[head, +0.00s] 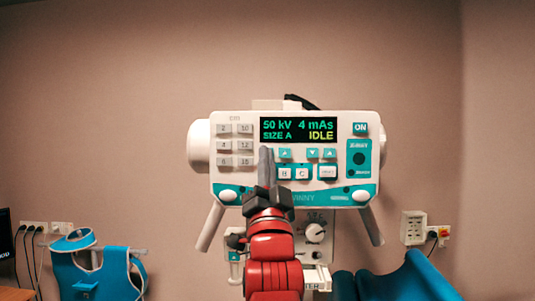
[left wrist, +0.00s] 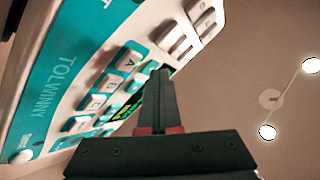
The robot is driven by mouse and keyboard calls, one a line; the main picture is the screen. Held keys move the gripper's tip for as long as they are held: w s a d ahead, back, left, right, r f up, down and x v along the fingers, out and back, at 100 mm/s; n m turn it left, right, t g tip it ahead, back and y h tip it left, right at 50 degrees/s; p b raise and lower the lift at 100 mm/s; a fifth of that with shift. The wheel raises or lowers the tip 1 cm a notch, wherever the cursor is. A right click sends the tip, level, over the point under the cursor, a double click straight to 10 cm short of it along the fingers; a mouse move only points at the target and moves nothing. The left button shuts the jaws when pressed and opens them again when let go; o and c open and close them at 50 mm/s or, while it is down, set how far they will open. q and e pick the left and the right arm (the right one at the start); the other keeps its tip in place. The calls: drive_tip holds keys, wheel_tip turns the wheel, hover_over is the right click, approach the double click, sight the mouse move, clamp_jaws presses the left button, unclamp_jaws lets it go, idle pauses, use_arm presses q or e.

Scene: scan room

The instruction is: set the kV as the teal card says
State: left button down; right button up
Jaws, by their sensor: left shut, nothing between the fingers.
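The white and teal X-ray unit (head: 222,174) faces me in the head view. Its display (head: 297,130) reads 50 kV, 4 mAs, SIZE A, IDLE. A teal up-arrow button (head: 285,153) sits under the kV figure; the spot to its left is hidden behind my fingers. Two more arrow buttons (head: 321,153) sit under the mAs figure. My left gripper (head: 265,153) is shut and empty, its tips just below the display's left part; I cannot tell if they touch the panel. In the left wrist view the shut fingers (left wrist: 160,75) point along the tilted panel (left wrist: 65,75). I see no teal card.
Grey number buttons (head: 235,145) are left of the display, and an ON button (head: 360,128) is at the right. A dial (head: 316,233) is below. A blue apron (head: 95,270) hangs at lower left; a blue padded thing (head: 410,280) is at lower right.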

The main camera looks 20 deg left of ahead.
use_arm(q)
drive_tip(key=shift+s+d, duration=0.2)
drive_tip(key=shift+s, duration=0.55)
drive_tip(key=s, duration=0.2)
drive_tip(key=s+d, duration=0.1)
drive_tip(key=s, duration=0.1)
drive_tip(key=shift+s+d, duration=0.2)
drive_tip(key=shift+s, duration=0.2)
drive_tip(key=shift+f, duration=0.1)
idle(0.3)
